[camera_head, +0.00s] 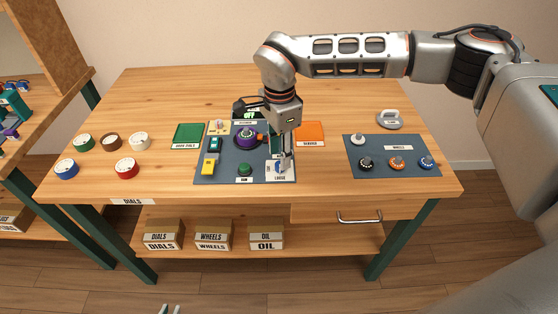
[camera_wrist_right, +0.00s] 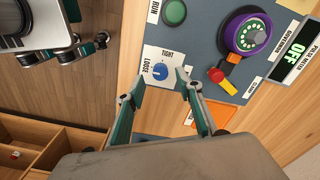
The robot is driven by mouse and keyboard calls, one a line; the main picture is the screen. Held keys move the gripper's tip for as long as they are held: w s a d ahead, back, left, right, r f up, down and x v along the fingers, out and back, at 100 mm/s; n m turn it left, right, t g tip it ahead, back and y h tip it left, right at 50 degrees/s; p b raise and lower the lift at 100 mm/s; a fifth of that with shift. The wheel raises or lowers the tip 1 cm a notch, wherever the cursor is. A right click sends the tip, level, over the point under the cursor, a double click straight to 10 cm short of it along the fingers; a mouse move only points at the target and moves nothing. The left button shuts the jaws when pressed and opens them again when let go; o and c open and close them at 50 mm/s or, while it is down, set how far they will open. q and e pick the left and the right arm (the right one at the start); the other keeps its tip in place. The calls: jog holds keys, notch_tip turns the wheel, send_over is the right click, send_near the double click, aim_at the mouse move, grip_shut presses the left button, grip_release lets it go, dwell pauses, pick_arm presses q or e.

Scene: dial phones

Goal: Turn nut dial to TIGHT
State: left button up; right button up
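The nut dial (camera_wrist_right: 160,72) is a blue knob on a white plate lettered TIGHT and LOOSE, at the near right corner of the grey panel (camera_wrist_right: 205,45). A pale mark shows on the knob; I cannot tell exactly where it points. In the head view the dial (camera_head: 281,168) is partly hidden by my right gripper (camera_head: 284,158). In the right wrist view my right gripper (camera_wrist_right: 160,78) is open and empty, its fingertips apart near the dial's plate.
A purple dial phone (camera_head: 246,138), a green RUN button (camera_head: 245,169) and small switches share the panel. Loose dials lie left; a wheel mat (camera_head: 400,144) lies right.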

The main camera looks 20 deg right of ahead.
aim_at(279, 164)
jog(key=shift+f, duration=1.75)
grip_shut()
